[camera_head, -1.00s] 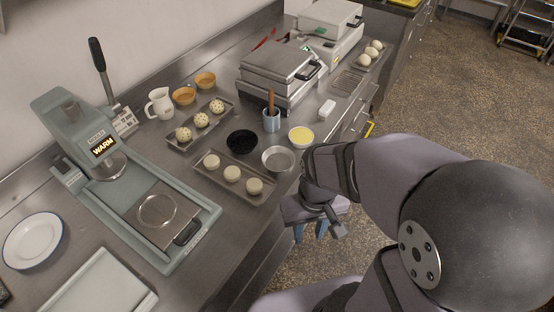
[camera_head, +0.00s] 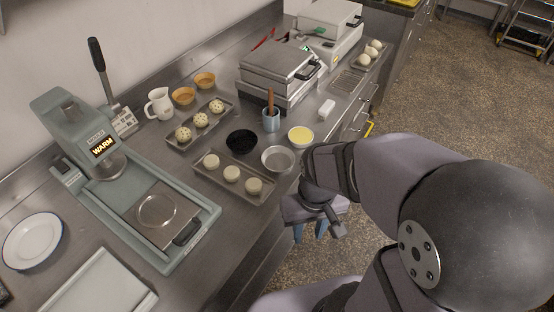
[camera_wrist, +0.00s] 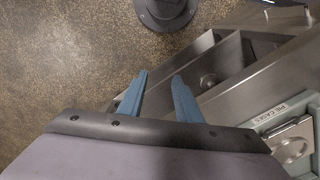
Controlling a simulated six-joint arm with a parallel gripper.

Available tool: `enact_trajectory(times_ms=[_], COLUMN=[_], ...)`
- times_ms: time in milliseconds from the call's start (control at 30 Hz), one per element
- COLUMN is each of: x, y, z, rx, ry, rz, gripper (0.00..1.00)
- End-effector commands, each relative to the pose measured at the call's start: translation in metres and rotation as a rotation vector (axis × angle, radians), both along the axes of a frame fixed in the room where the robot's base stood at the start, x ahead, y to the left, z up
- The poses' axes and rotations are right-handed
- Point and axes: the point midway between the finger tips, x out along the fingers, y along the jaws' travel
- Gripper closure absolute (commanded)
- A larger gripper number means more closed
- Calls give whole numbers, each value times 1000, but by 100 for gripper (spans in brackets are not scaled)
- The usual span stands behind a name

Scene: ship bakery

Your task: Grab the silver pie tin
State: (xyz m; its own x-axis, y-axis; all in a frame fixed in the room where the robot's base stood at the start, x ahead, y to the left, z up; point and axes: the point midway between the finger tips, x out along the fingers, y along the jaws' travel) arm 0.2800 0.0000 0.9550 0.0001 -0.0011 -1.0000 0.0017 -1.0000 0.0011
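The silver pie tin (camera_head: 278,159) is a small round metal tin near the front edge of the steel counter, right of the tray of pale dough balls. My gripper (camera_head: 310,232) hangs off the counter's front edge, lower and to the right of the tin, above the floor. In the wrist view my gripper (camera_wrist: 160,92) shows two blue fingers spread apart with nothing between them. The silver tin cannot be made out in the wrist view.
A black tin (camera_head: 242,141), a bowl of yellow filling (camera_head: 301,135) and a dough tray (camera_head: 212,178) surround the tin. A blue pot (camera_head: 271,121) with a wooden tool stands behind. The pie press (camera_head: 150,215) fills the left. The floor beside the counter is clear.

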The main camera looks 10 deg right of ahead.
Motion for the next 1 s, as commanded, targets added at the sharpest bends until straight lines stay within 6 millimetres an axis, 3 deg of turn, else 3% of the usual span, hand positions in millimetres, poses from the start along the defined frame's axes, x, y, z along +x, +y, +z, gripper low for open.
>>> enact_trajectory(times_ms=[200,400,767,867,1000], x=[0,0,3,15,51], y=[0,0,-2,-9,-31], z=[0,0,0,-1,-4], rx=[0,0,-5,-25,-79], ry=[0,0,-7,-38,-139], rz=[0,0,1,6,32], gripper=[66,19,17,17,17])
